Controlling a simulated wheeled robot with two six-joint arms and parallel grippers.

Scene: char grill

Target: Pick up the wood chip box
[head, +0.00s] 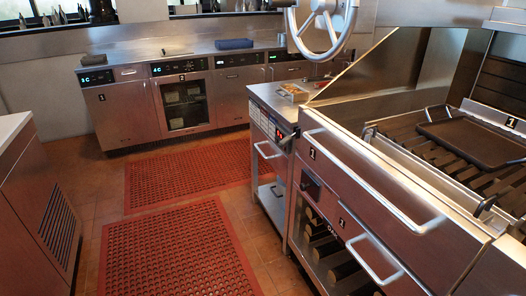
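A small open metal tray with orange-brown contents (291,90) sits on the narrow steel counter left of the grill. It may be the wood chip box, but it is too small to tell for certain. Neither of my grippers is in view.
The char grill (430,150) with a dark griddle pan (475,140) stands at the right. A large handwheel (322,25) hangs above the small counter. Red floor mats (180,255) cover the open floor. A cabinet (38,190) stands at left.

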